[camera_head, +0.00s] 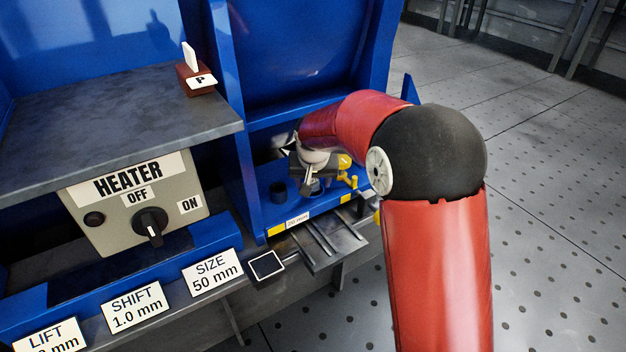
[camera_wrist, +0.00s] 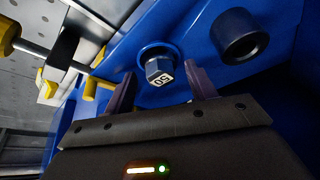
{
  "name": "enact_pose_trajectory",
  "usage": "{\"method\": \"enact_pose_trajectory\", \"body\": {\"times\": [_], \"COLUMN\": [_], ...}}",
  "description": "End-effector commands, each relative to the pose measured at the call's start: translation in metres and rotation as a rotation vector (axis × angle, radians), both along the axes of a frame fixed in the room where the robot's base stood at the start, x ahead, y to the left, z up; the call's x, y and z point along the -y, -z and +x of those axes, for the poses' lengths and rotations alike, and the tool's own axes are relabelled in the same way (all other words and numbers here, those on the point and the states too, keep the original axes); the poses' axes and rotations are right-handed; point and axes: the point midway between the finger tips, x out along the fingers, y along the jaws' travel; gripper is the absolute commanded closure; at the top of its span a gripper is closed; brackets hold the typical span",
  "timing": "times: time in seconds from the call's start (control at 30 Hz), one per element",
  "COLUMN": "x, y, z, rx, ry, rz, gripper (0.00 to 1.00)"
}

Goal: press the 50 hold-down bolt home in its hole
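The 50 hold-down bolt (camera_wrist: 160,70) has a dark hex head with a white "50" on top. In the wrist view it stands in a round hole in the blue bed, a dark ring showing around it; how deep it sits I cannot tell. My gripper (camera_wrist: 160,76) is open, with one dark finger on each side of the bolt head in the picture and gaps between. In the head view my gripper (camera_head: 311,180) is low over the blue bed (camera_head: 275,224), and I cannot make out the bolt there.
A black hollow cylinder (camera_wrist: 243,37) stands beside the bolt; it also shows in the head view (camera_head: 278,192). Yellow fittings (camera_wrist: 97,85) and a rod lie to the left in the wrist view. A heater box (camera_head: 135,200) and blue upright walls are left of my arm.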

Motion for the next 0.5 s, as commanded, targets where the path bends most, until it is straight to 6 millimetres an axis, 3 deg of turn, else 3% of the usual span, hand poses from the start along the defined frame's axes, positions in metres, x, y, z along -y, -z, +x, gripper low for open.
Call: {"method": "enact_pose_trajectory", "body": {"times": [0.27, 0.5], "x": [0.0, 0.001], "y": [-0.003, -0.039], "z": [-0.002, -0.015], "rx": [-0.001, 0.002], "ry": [0.0, 0.0], "rz": [0.0, 0.001], "gripper": [0.44, 0.44]}}
